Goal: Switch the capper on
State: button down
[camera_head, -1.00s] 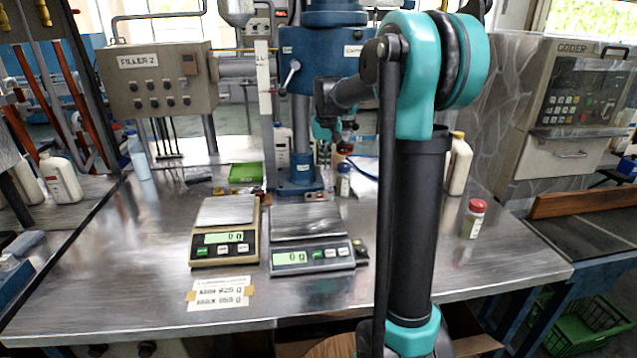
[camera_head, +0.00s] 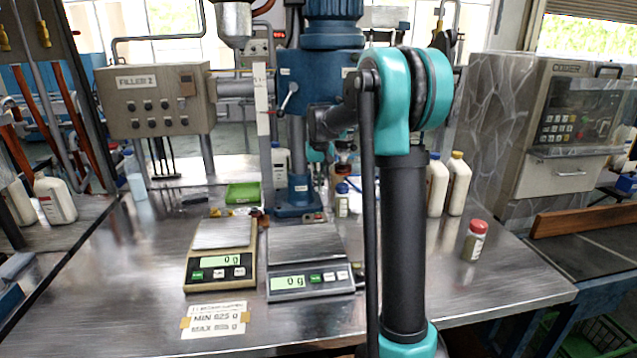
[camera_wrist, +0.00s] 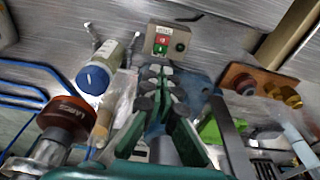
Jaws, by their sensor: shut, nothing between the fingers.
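The blue capper (camera_head: 325,68) stands at the back middle of the steel table, on a column and base (camera_head: 296,207). My arm hides its right part in the head view. In the wrist view a small grey switch box (camera_wrist: 167,43) has a red button (camera_wrist: 162,39) above a green button (camera_wrist: 160,50), with a dark round knob at its right. My gripper (camera_wrist: 154,76) is shut and empty. Its dark green fingers point at the switch box, just below it in the picture; I cannot tell whether they touch it. In the head view the gripper is mostly hidden behind my arm.
Two scales (camera_head: 220,262) (camera_head: 310,280) stand in front of the capper. A blue-capped bottle (camera_wrist: 100,75) is close left of my fingers. White bottles (camera_head: 457,183) and a red-capped jar (camera_head: 473,241) stand at the right. The table's front right is clear.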

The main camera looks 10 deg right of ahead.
aim_at(318, 215)
jog(key=f, duration=0.3)
jog(key=w+f, duration=0.1)
jog(key=f, duration=0.6)
jog(key=shift+w, duration=0.25)
jog(key=shift+w+f+g, duration=0.4)
jog(key=shift+f+g, duration=0.05)
jog(key=shift+g, duration=0.25)
jog(key=shift+s, duration=0.8)
